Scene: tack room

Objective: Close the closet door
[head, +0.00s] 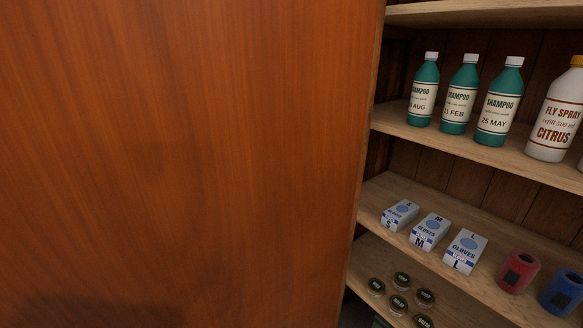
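The closet door (180,160) is a large reddish-brown wooden panel that fills the left and middle of the head view, very close to me. Its right edge runs from the top near the centre-right down to the bottom. To the right of that edge the closet (480,160) stands open, with its shelves showing. The door's handle and hinges are not visible. Neither of my grippers is in view. A dark shadow lies on the lower left of the door.
Green shampoo bottles (457,100) and a white fly spray bottle (556,115) stand on an upper shelf. Glove boxes (430,232), a red roll (518,272) and a blue roll (562,292) are on the shelf below. Small round tins (400,282) sit lower.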

